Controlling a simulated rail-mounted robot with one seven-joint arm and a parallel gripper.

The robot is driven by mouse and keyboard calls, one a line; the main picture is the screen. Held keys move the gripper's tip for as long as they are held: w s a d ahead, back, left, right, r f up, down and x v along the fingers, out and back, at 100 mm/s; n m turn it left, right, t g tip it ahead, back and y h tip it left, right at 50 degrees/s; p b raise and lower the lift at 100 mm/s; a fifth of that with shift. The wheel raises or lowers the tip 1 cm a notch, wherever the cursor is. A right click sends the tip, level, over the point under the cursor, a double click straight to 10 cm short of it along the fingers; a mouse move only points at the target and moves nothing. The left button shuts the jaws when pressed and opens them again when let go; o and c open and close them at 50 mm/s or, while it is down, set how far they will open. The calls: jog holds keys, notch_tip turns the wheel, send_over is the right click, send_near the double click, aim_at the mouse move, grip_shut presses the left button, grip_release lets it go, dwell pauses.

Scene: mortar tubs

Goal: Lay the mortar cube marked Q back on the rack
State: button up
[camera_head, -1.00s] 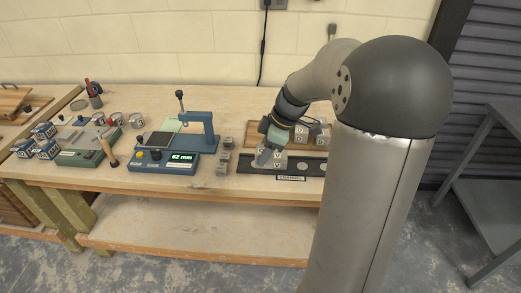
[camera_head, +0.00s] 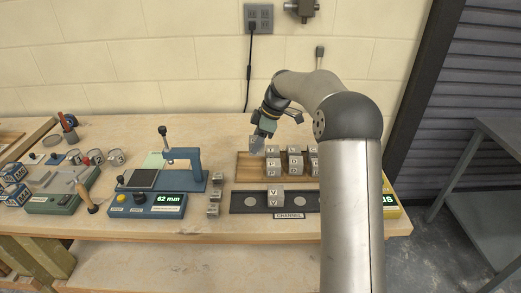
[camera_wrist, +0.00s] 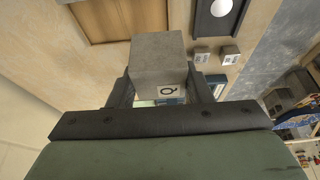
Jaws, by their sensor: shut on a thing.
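In the head view my gripper (camera_head: 258,143) is at the back left of the wooden rack (camera_head: 244,173). It appears to be held above the rack; the exact gap cannot be told. Several lettered cubes (camera_head: 294,161) stand on the rack to the right of my gripper. The wrist view shows a bare part of the rack (camera_wrist: 105,22) beyond the held cube.
A dark channel strip (camera_head: 235,203) in front of the rack carries a cube marked V (camera_head: 275,195). Several small cubes (camera_head: 214,197) stand left of it. A blue measuring device (camera_head: 150,205) reading 62 mm is farther left. A grey shelf unit (camera_head: 480,190) stands at the right.

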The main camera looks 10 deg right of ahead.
jog(key=w+f+p, duration=0.1)
jog(key=w+f, duration=0.1)
jog(key=w, duration=0.1)
jog(key=w+f+p, duration=0.1)
jog(key=w+f, duration=0.1)
jog(key=w, duration=0.1)
jog(key=w+f+p, duration=0.1)
jog(key=w+f, duration=0.2)
jog(key=shift+w+p, duration=0.4)
jog(key=shift+w+f, duration=0.4)
jog(key=shift+f, duration=0.3)
jog(key=shift+f+p, duration=0.5)
jog(key=shift+f, duration=1.05)
jog(key=shift+f, duration=0.2)
jog(key=o, duration=1.2)
jog(key=shift+c, duration=0.2)
